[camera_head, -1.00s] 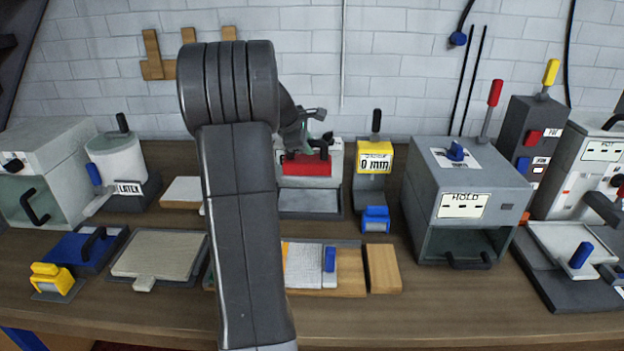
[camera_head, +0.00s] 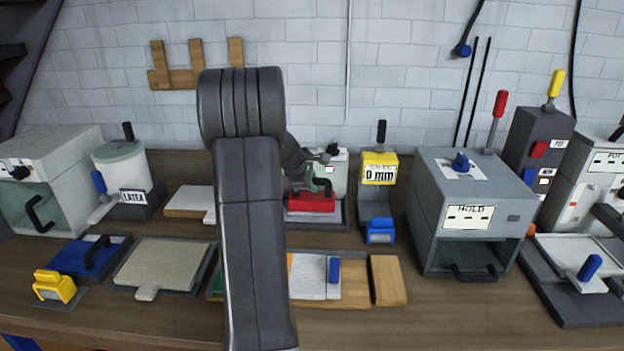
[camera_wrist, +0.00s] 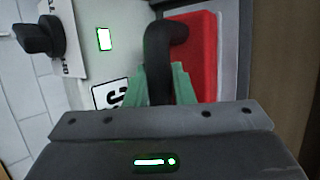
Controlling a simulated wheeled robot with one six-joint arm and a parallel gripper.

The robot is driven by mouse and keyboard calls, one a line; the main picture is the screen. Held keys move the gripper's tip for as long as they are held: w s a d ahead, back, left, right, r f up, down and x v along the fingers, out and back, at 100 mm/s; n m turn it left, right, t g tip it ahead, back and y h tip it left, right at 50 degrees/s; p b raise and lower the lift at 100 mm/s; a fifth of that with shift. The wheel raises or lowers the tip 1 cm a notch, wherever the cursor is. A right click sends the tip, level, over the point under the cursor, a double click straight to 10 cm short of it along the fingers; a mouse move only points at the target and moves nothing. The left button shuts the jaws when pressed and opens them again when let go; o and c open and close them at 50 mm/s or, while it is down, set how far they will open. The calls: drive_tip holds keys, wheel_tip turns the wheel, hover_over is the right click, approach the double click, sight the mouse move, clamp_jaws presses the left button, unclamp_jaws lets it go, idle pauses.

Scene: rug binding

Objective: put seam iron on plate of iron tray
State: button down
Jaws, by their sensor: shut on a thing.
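The seam iron is a red block (camera_head: 311,202) with a black curved handle, low in front of a whitish box. My gripper (camera_head: 318,184) has its green fingers closed on the handle, clearer in the wrist view (camera_wrist: 166,85). The iron tray's grey plate (camera_head: 318,218) shows around the iron's front edge. The wrist view shows the red iron (camera_wrist: 203,55) over the pale plate (camera_wrist: 228,45); I cannot tell whether it touches. My arm hides the area to the left of the iron.
A yellow-topped gauge (camera_head: 379,170) with a blue block (camera_head: 380,231) stands close to the right. A wood block (camera_head: 387,280) and a white sheet (camera_head: 308,277) lie in front. The whitish box (camera_head: 339,175) stands behind.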

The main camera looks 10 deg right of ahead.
drive_tip(key=c, duration=1.6)
unclamp_jaws()
drive_tip(key=shift+f, duration=0.15)
drive_tip(key=o, duration=0.4)
drive_tip(key=shift+c, duration=0.2)
drive_tip(key=shift+s+a+r, duration=0.1)
drive_tip(key=shift+a+r, duration=0.05)
drive_tip(key=shift+r, duration=0.25)
drive_tip(key=v, duration=1.1)
drive_tip(key=shift+s, duration=0.15)
drive_tip(key=shift+r, duration=0.15)
